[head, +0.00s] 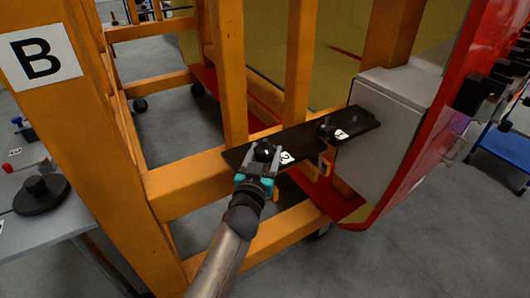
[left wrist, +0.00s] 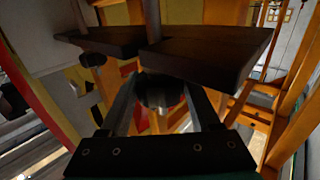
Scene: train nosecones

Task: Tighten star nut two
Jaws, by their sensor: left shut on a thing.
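Star nut two (head: 265,150) is a dark round knob on top of the black plate (head: 301,143), beside the white label "2" (head: 286,157). My left gripper (head: 261,165) reaches it from the near side and is shut on it. In the left wrist view the two fingers stand on either side of the dark star nut (left wrist: 160,92), close against the plate (left wrist: 200,55). Fingers and plate hide part of the nut's base. A second dark nut (head: 325,130) sits farther right on the plate, apart from the gripper. My right gripper is not in view.
An orange frame (head: 185,185) with a post marked "B" (head: 40,58) stands at left and behind the plate. A grey box (head: 388,120) and red curved shell (head: 440,120) stand at right. A grey table (head: 55,225) is at far left; a blue cart (head: 503,147) is at far right.

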